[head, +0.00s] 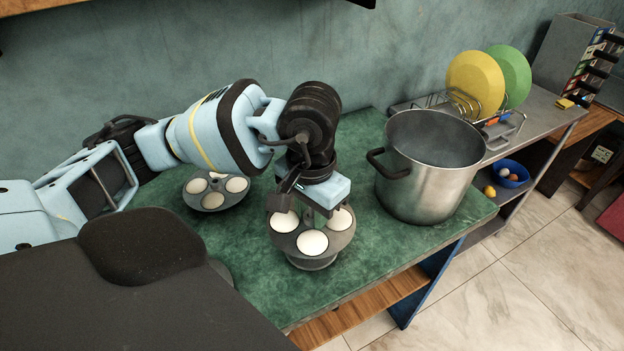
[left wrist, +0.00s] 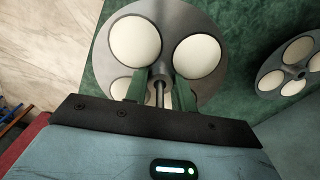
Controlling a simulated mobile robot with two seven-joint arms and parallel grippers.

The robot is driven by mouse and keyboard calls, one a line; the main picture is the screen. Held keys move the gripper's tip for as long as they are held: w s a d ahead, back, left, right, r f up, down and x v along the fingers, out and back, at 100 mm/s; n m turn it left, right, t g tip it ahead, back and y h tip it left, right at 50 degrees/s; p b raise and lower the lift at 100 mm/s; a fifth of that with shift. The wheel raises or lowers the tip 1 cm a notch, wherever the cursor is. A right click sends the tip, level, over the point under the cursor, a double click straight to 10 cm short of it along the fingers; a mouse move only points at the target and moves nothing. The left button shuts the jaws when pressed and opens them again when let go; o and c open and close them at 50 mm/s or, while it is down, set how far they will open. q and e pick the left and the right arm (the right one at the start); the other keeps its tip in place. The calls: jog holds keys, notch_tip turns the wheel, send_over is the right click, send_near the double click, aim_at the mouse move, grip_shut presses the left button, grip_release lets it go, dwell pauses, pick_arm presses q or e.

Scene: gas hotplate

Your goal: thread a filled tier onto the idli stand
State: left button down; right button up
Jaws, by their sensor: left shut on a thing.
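A dark grey tier (head: 336,244) filled with white idlis is in the middle of the head view, and it fills the top of the left wrist view (left wrist: 168,22). My left gripper (head: 313,212) points down over its centre and is shut on it. In the left wrist view the green fingers (left wrist: 160,88) stand either side of a thin grey rod at the tier's middle. A paler round metal part (head: 313,264) shows below the tier; I cannot tell whether they touch. A second filled tier (head: 215,188) sits to the left on the green top. My right gripper is out of view.
A large steel pot (head: 428,170) stands right of the held tier, with its dark handle towards it. Beyond it are a rack with yellow (head: 475,82) and green plates and a blue bowl (head: 511,172). The green counter (head: 375,243) is bare between tier and front edge.

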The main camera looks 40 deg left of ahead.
pick_arm(q)
jog(key=shift+f, duration=0.1)
jog(key=c, duration=1.1)
grip_release()
jog(key=shift+r, duration=3.95)
